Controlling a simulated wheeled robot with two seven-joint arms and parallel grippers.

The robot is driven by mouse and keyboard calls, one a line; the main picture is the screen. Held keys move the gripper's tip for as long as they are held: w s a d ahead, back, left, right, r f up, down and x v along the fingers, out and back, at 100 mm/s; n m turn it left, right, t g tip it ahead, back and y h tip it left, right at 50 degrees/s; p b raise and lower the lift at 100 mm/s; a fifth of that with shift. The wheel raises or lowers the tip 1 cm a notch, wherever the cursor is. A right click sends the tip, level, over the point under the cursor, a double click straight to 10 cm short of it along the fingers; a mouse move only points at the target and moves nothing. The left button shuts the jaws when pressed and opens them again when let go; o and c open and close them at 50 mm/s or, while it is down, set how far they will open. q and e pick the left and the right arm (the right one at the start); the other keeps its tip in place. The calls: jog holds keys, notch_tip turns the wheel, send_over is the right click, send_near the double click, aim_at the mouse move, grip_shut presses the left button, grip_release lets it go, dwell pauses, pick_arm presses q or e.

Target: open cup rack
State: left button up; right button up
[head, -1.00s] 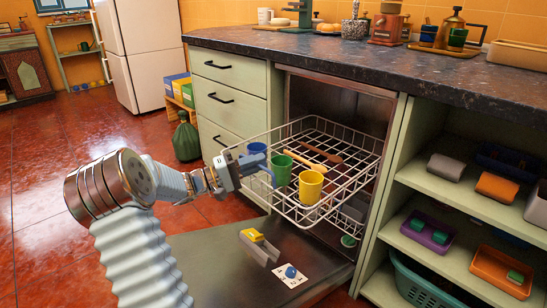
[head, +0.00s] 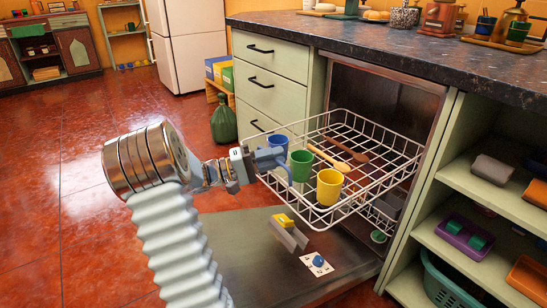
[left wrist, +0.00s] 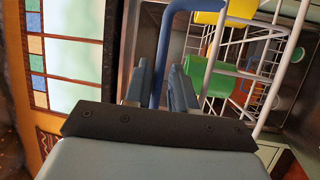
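The cup rack is a white wire basket (head: 378,180), pulled out of a dishwasher over its lowered door (head: 235,255). It carries a blue cup (head: 278,143), a green cup (head: 301,165), a yellow cup (head: 330,187) and wooden utensils (head: 330,158). My left gripper (head: 256,161) is at the rack's front left side, at a curved blue handle (head: 289,172). In the left wrist view the handle (left wrist: 160,60) passes between the fingers of my left gripper (left wrist: 162,88), which look closed on it. The fingertip contact is partly hidden. My right gripper is not in view.
A yellow-and-grey block (head: 288,232) and a white plate with a blue knob (head: 317,264) are on the lowered door. Drawers (head: 270,85) stand left of the rack and open shelves (head: 490,185) right of it. The red floor (head: 70,210) at left is clear.

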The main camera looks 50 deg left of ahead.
pick_arm(q)
jog(key=shift+o, duration=0.7)
jog(key=v, duration=1.4)
jog(key=shift+d, duration=0.1)
